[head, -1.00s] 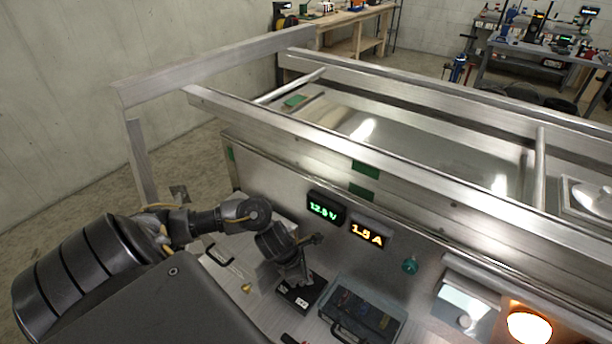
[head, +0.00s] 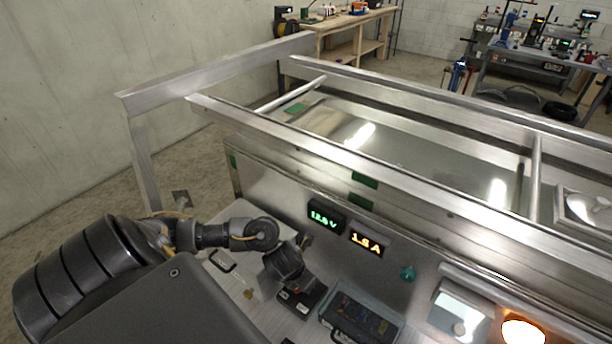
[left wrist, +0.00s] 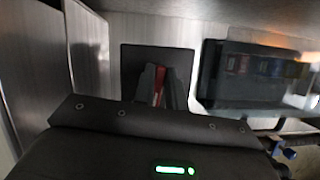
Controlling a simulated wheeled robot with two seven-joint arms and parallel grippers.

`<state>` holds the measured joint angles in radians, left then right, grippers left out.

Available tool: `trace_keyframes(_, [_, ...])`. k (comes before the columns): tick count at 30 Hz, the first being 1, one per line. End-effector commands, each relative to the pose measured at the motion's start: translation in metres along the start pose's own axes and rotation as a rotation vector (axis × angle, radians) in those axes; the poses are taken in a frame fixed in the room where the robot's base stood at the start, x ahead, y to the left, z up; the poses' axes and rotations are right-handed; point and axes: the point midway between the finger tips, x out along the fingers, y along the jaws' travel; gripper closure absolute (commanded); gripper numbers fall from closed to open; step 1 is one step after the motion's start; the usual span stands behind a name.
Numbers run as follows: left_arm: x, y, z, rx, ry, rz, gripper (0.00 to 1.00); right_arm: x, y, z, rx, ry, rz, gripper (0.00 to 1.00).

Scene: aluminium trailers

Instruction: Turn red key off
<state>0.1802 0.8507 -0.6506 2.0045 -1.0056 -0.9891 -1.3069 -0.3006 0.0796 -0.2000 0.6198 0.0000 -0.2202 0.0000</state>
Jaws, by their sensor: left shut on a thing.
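The red key (left wrist: 159,86) shows as a narrow red strip between the fingers of my left gripper (left wrist: 160,92) in the left wrist view. My left gripper is shut on it, and the fingers hide most of it. Behind it is a dark square switch plate (left wrist: 130,62). In the head view, my left wrist reaches down over the black switch box (head: 297,303); the key itself is hidden there. My right gripper is in neither view.
A clear-lidded case (head: 360,312) stands right of the switch box and also fills the right of the left wrist view (left wrist: 205,80). Displays (head: 325,216) read about 12.9 V and 1.8 A. A lit orange lamp (head: 524,332) is at lower right.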

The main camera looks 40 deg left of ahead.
Motion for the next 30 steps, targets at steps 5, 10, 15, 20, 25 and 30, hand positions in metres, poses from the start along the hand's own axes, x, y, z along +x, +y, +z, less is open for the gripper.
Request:
trace_keyframes(5, [-0.005,0.002,0.002,-0.155,0.001,0.065,1.00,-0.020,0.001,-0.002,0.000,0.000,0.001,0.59])
trace_keyframes(10, [-0.005,0.004,0.002,-0.306,0.001,0.128,1.00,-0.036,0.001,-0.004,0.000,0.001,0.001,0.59])
trace_keyframes(15, [-0.006,0.005,0.001,-0.453,0.001,0.189,1.00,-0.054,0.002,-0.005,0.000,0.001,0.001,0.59])
trace_keyframes(20, [-0.006,0.007,0.000,-0.583,0.001,0.243,1.00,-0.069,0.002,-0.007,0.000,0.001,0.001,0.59])
trace_keyframes(25, [-0.005,0.008,-0.001,-0.699,0.000,0.291,1.00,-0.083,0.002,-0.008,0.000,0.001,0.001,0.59])
trace_keyframes(30, [-0.005,0.009,-0.002,-0.786,0.000,0.326,1.00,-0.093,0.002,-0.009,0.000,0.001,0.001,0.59])
